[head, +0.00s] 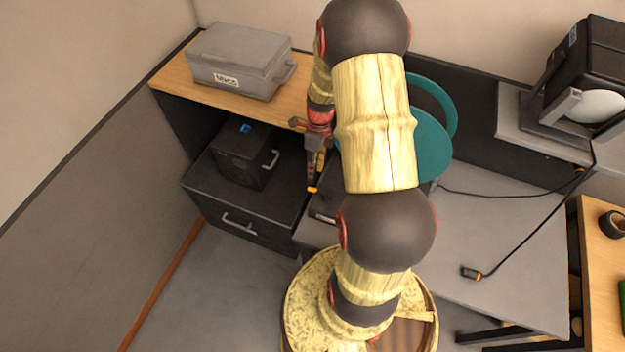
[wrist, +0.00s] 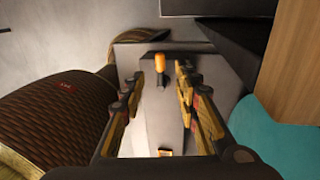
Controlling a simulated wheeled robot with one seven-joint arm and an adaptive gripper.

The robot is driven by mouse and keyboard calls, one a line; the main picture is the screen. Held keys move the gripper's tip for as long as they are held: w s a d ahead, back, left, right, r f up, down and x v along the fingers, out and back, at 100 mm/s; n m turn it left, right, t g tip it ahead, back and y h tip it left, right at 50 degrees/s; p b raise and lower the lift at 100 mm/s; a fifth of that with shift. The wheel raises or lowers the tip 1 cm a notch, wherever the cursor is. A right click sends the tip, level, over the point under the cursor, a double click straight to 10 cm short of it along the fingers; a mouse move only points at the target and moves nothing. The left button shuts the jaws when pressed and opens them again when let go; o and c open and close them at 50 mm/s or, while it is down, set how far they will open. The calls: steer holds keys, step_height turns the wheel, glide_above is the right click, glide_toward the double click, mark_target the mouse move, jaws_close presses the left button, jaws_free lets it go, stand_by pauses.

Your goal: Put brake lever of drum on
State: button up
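The drum (head: 425,148) is a teal reel standing on the grey worktop, partly hidden behind my arm. Its teal side also shows at the lower right of the wrist view (wrist: 268,142). A dark lever with an orange tip, apparently the brake lever (head: 312,189), stands out beside the drum. In the wrist view the lever (wrist: 159,61) lies in the gap between the fingertips or just beyond them. My gripper (head: 318,168) points down close to it; the wrist view shows the fingers (wrist: 160,76) apart on either side. I cannot tell any contact; the lever's base is unclear.
A grey case (head: 238,58) sits on the wooden shelf at the left. Below it, a black box (head: 245,153) stands on a dark drawer unit (head: 237,205). A black lamp (head: 590,75) stands at the right. A cable with a plug (head: 471,272) crosses the worktop, otherwise mostly clear there.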

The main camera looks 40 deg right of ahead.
mark_target(312, 188)
steer(key=f, duration=0.5)
steer(key=a+f, duration=0.1)
steer(key=f, duration=0.1)
steer(key=shift+s+a+f+b, duration=0.1)
steer(key=shift+s+f+b, duration=0.2)
steer(key=shift+f+b, duration=0.1)
steer(key=shift+r, duration=0.1)
steer(key=c, duration=0.4)
steer(key=c, duration=0.3)
jaws_close()
